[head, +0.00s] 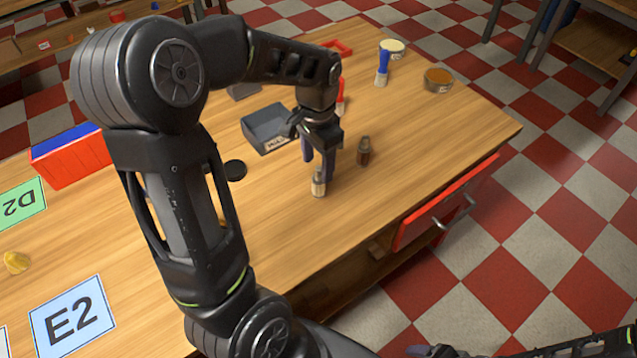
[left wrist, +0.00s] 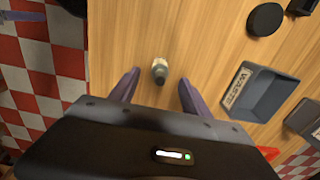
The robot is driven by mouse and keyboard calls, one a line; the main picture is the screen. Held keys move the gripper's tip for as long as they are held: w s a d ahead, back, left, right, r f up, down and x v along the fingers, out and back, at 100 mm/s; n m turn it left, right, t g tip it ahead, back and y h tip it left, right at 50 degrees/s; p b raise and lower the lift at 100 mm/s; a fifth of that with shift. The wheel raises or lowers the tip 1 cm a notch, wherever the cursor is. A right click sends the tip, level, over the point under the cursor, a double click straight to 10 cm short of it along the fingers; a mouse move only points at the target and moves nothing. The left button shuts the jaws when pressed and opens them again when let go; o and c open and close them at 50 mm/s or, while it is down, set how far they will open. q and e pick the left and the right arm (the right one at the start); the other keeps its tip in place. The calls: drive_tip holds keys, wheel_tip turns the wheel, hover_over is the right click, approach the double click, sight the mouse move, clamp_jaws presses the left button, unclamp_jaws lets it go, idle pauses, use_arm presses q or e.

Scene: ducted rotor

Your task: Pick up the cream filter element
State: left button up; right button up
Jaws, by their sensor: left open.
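The cream filter element (head: 318,187) is a small upright cylinder with a dark top, standing on the wooden table near its front edge. In the left wrist view the filter element (left wrist: 160,69) shows between and slightly beyond the fingertips. My left gripper (head: 318,162) points down over it, fingers apart and empty. The left wrist view shows both fingers (left wrist: 158,88) with clear space on each side of the element.
A similar brown element (head: 364,151) stands close by on the right. A grey labelled bin (head: 262,138) and a black disc (head: 235,170) lie behind and left. A red-fronted drawer (head: 445,205) is below the table edge.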

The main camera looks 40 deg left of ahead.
sight(319, 178)
use_arm(q)
drive_tip(key=shift+f, duration=0.1)
drive_tip(key=shift+f, duration=1.25)
drive_tip(key=f+p, duration=0.1)
drive_tip(key=f, duration=0.4)
drive_tip(key=shift+w+f, duration=0.1)
drive_tip(key=shift+w, duration=0.1)
drive_tip(key=shift+c, duration=0.3)
clamp_jaws()
